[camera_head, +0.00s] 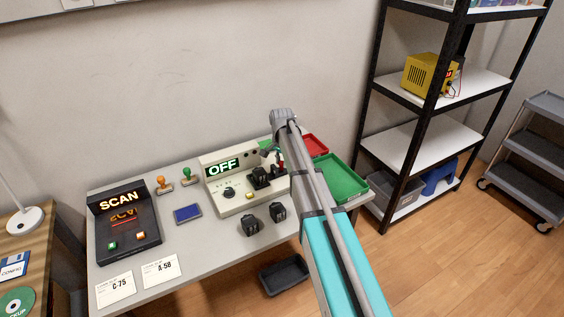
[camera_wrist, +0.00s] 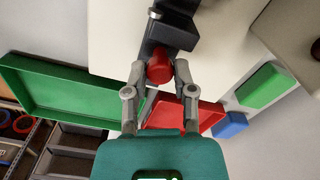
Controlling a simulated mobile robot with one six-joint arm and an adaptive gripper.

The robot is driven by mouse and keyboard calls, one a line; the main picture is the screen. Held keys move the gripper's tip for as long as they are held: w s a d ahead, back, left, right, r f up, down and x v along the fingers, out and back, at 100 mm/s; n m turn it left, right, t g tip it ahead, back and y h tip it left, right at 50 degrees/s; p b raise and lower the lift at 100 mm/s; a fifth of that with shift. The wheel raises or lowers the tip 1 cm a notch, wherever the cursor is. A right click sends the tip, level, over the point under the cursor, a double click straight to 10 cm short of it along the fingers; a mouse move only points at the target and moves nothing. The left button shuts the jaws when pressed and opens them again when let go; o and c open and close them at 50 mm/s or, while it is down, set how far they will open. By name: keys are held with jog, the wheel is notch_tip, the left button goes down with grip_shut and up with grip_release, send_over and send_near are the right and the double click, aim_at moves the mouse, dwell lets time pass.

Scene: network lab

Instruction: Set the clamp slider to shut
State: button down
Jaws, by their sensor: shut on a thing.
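The cream test device (camera_head: 232,205) stands on the table and its lit display (camera_head: 222,168) reads OFF. A black clamp fixture (camera_head: 261,180) sits on its right part; it also shows at the top of the wrist view (camera_wrist: 170,32). A red knob (camera_wrist: 159,70), which looks like the clamp slider's handle, sticks out of the black part. My gripper (camera_wrist: 160,78) is shut on this red knob, one finger on each side. In the head view my arm partly hides the gripper. The slider's track and its markings cannot be read.
A green tray (camera_head: 341,178) and a red tray (camera_head: 316,145) lie right of the device, beside my arm. Two black blocks (camera_head: 251,224) stand in front. A scanner (camera_head: 125,225), stamps and a blue pad (camera_head: 188,213) are to the left. A shelf rack (camera_head: 420,145) stands at right.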

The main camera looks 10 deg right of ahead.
aim_at(275, 167)
jog(key=shift+s+a, duration=0.25)
jog(key=shift+a, duration=0.55)
jog(key=shift+s+a, duration=0.25)
jog(key=shift+a, duration=0.5)
jog(key=shift+c, duration=2.2)
grip_release()
jog(key=shift+d, duration=0.1)
